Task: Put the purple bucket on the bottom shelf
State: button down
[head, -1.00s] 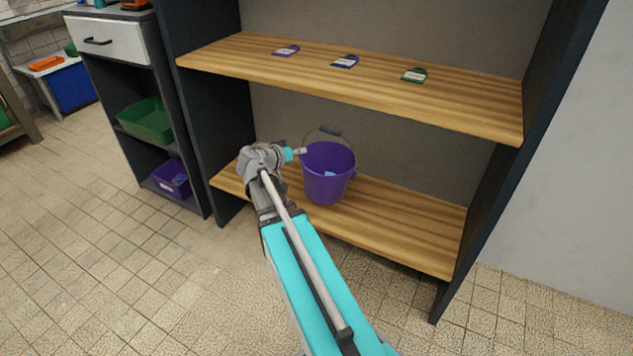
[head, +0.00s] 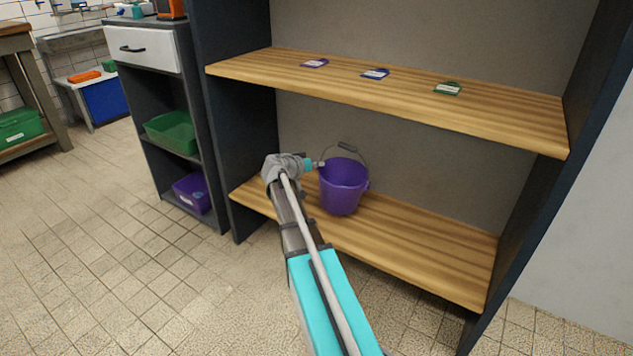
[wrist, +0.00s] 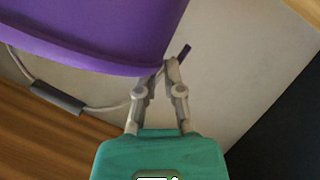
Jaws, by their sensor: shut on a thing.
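The purple bucket (head: 343,190) is upright inside the shelf unit, over the left part of the wooden bottom shelf (head: 430,259). Its base appears at the shelf's surface, but I cannot tell whether it bears fully on it. Its wire handle with a grey grip stands up in the head view. My gripper (head: 319,164) reaches in from the left and is shut on the bucket's rim. In the wrist view my gripper (wrist: 166,72) has its fingers at the rim of the bucket (wrist: 90,30), with the handle grip (wrist: 58,97) to the left. The fingertips are partly hidden.
The upper shelf (head: 480,112) lies above the bucket and carries three small tags: purple, blue and green. Dark side panels bound the unit. The right part of the bottom shelf is clear. A dark cabinet at left holds a green bin (head: 172,132) and a purple bin (head: 192,193).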

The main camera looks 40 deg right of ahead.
jog(key=shift+w+d+f+b, duration=0.35)
jog(key=shift+w+f+b, duration=0.1)
jog(key=shift+w+f, duration=0.25)
jog(key=shift+s+f, duration=0.1)
jog(key=shift+w+d+f+b, duration=0.1)
jog(key=shift+w+f+b, duration=0.1)
jog(key=shift+f+b, duration=0.85)
jog(key=shift+w+d+f+b, duration=0.1)
jog(key=shift+w+f+b, duration=0.05)
jog(key=shift+f+b, duration=0.85)
jog(key=shift+r, duration=0.1)
jog(key=c, duration=0.8)
grip_release()
jog(key=shift+a, duration=0.2)
jog(key=p+v, duration=0.4)
jog(key=v, duration=0.7)
jog(key=shift+s+a+r, duration=0.15)
jog(key=shift+a+r, duration=0.05)
jog(key=shift+a, duration=0.1)
